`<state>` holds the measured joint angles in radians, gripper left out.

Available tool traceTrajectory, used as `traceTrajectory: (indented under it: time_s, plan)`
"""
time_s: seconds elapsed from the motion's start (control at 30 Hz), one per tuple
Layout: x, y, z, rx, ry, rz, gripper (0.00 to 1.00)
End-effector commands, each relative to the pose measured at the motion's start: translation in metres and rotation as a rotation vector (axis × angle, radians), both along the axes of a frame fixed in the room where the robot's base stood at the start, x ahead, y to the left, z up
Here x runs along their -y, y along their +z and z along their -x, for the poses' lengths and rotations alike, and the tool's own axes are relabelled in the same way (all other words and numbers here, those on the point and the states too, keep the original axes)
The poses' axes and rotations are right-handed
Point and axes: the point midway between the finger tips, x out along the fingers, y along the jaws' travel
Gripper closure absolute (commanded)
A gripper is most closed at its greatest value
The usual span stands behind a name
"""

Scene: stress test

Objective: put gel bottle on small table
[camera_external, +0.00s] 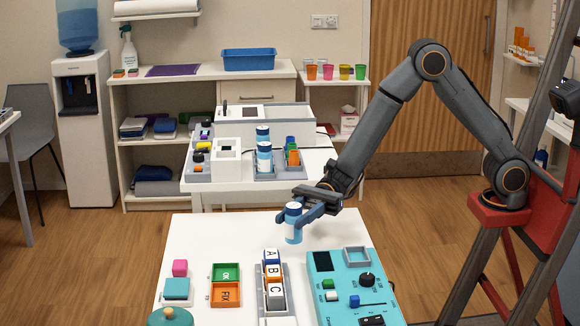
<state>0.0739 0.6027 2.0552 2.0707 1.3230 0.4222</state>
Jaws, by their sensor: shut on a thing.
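My gripper (300,207) is shut on a small bottle (293,228) with a blue cap and a white and blue body, which looks like the gel bottle. The bottle is upright over the far part of the white front table (215,238). I cannot tell whether its base touches the tabletop. The gripper fingers cover part of its upper body. Two similar blue-capped bottles (264,160) stand on a second white table (318,158) behind. Which table is the small table is not clear from this view.
The front table holds a turquoise control box (345,290), lettered blocks in a grey holder (273,308), green and orange trays (226,294), and pink and teal blocks (177,288). Its far left part is clear. A shelf with coloured cups (327,72) stands behind.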

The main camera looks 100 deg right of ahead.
Motion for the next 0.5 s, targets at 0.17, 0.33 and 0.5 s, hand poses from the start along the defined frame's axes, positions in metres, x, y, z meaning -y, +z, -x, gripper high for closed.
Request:
traceTrajectory:
  time_s: [0.17,0.33,0.5]
  plan:
    - [0.000,-0.012,0.000,0.001,-0.001,-0.001,0.95]
    - [0.001,-0.034,-0.001,-0.002,-0.002,0.000,0.95]
    - [0.001,-0.046,-0.001,0.001,-0.002,-0.002,0.95]
